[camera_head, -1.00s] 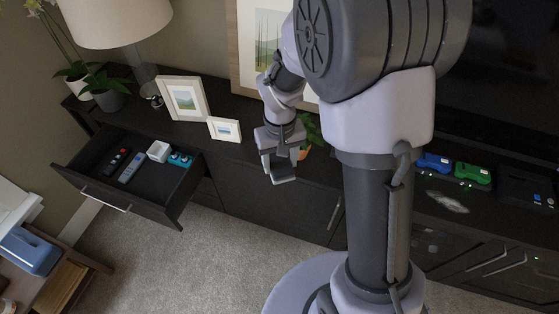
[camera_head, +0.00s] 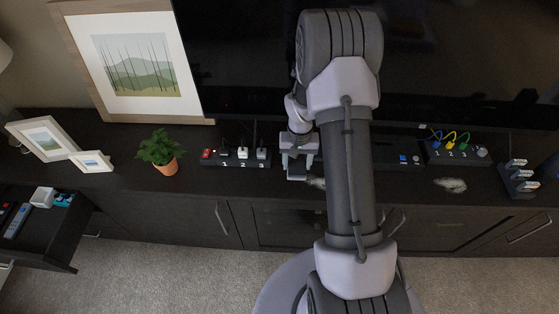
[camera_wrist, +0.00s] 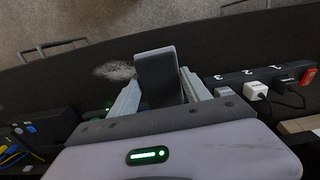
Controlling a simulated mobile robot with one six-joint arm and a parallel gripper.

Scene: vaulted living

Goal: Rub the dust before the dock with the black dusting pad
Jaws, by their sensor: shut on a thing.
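My gripper (camera_head: 297,168) is over the front part of the dark cabinet top, just left of my arm's thick link. It is shut on the black dusting pad (camera_wrist: 158,75), a dark flat block between the fingers. A pale dust patch (camera_head: 316,183) lies just right of the gripper, partly hidden by my arm. In the wrist view the dust (camera_wrist: 113,72) shows just left of the pad. I cannot tell whether the pad touches the top. The dock is mostly hidden behind my arm; a bit of green (camera_wrist: 100,113) shows in the wrist view.
A power strip (camera_head: 236,158) with plugs stands left of the gripper, and a potted plant (camera_head: 160,150) further left. Right are a black box (camera_head: 398,157), a strip with coloured cables (camera_head: 457,150), another dust patch (camera_head: 450,185) and a small rack (camera_head: 519,180). A drawer (camera_head: 40,225) stands open.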

